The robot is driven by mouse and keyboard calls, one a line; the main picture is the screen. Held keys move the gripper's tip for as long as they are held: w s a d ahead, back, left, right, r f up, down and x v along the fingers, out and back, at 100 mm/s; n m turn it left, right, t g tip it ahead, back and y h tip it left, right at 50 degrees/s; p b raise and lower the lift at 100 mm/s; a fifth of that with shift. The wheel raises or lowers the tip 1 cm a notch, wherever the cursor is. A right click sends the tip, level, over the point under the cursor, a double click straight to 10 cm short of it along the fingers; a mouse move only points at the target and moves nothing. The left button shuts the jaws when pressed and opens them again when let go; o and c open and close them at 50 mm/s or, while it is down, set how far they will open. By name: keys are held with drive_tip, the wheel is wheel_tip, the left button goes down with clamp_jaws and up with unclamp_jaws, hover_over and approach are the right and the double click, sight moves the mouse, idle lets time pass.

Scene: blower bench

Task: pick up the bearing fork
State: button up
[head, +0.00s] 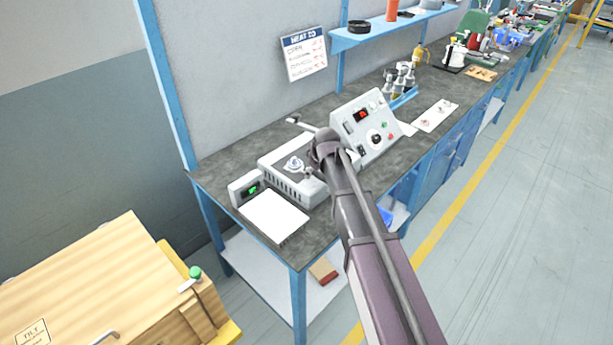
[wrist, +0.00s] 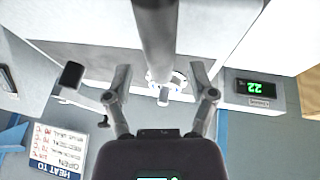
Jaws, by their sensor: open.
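My gripper (wrist: 161,70) is open in the wrist view, its two grey fingers spread apart. A thick grey cylinder (wrist: 155,35) runs down from the top edge between the fingers, in front of a pale ring-shaped part (wrist: 179,80). I cannot tell whether this cylinder belongs to the bearing fork; the fork is not clearly made out. No grip on anything shows. In the head view my arm's end hides most of the gripper. The ring (head: 293,164) sits on the white bench unit (head: 283,186) left of the arm's end.
A control box (head: 366,125) stands right of the unit. A small green-digit display (head: 246,188) and a white plate (head: 273,217) lie to the left and front. A sign (head: 304,54) hangs on the wall behind. A wooden crate (head: 110,285) stands at the lower left.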

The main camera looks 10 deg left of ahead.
drive_tip(key=shift+b+x, duration=0.6)
drive_tip(key=shift+x, duration=0.4)
drive_tip(key=shift+c, duration=0.2)
clamp_jaws()
